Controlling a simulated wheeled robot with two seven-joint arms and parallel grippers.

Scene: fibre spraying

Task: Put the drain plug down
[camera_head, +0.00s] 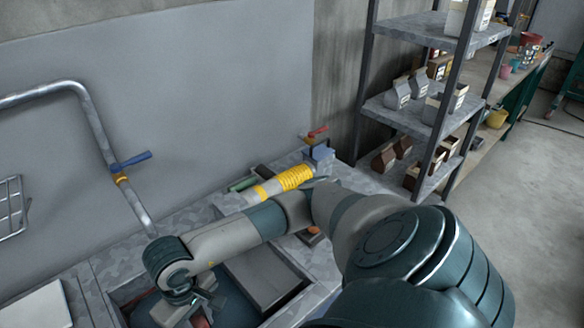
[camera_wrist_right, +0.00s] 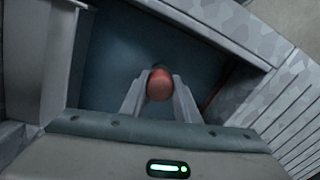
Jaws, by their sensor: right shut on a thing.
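My right arm reaches across the counter from the lower right, and my right gripper (camera_head: 188,312) hangs over the sink (camera_head: 140,286) at the bottom edge of the head view. In the right wrist view, its two fingers are shut on the drain plug (camera_wrist_right: 160,86), a rounded reddish piece. The dark blue-grey inside of the sink (camera_wrist_right: 112,62) lies behind the plug. I cannot tell whether the plug touches the bottom. The drain hole is not visible. My left gripper is in neither view.
A metal pipe tap (camera_head: 98,135) with a blue lever (camera_head: 131,161) rises at the left. A grey block (camera_head: 263,272) lies at the sink's right side. A yellow-wrapped cylinder (camera_head: 284,182) lies on the counter. Shelves (camera_head: 418,112) stand at the right.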

